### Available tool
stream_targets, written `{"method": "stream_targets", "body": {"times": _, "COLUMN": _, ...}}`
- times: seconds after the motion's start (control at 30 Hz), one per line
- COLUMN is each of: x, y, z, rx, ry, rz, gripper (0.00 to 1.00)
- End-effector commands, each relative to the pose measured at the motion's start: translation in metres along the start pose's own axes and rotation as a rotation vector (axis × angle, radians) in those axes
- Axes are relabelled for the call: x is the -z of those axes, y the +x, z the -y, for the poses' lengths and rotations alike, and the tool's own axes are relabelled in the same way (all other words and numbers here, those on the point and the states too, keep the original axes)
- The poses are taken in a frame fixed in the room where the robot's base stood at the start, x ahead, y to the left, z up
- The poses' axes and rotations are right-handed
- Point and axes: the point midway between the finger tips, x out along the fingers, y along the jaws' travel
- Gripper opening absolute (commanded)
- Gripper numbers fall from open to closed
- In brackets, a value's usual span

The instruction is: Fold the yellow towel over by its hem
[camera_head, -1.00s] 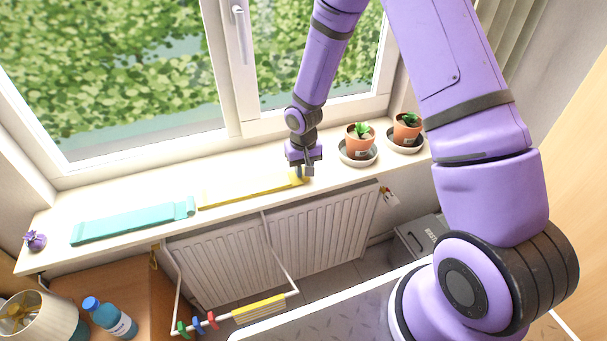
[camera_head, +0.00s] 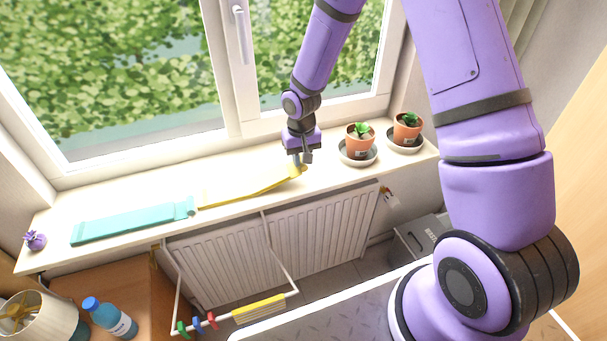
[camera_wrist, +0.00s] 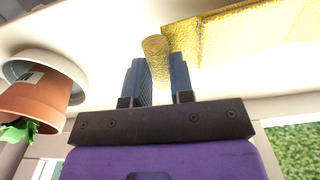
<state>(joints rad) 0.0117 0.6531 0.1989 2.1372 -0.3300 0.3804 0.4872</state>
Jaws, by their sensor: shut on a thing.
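The yellow towel (camera_head: 238,189) lies as a long strip on the windowsill, and its right end rises off the sill towards my gripper (camera_head: 299,160). In the wrist view the yellow towel (camera_wrist: 240,38) fills the upper right, with a rolled or bent edge at the fingers. My gripper (camera_wrist: 163,75) is shut on the towel's right end there. The fingers hide part of the held hem.
A teal towel (camera_head: 130,221) lies left of the yellow one. Two potted plants (camera_head: 360,142) (camera_head: 407,129) on saucers stand just right of my gripper; one pot (camera_wrist: 38,104) is close in the wrist view. A radiator (camera_head: 320,230) is below the sill (camera_head: 330,185).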

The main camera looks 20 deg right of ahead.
Motion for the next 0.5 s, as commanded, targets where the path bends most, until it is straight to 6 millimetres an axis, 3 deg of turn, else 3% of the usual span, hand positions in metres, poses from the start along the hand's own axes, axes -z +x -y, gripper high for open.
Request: {"method": "stream_targets", "body": {"times": 0.5, "x": 0.000, "y": -0.034, "z": 0.014, "rx": 0.000, "ry": -0.002, "rz": -0.001, "gripper": 0.09}}
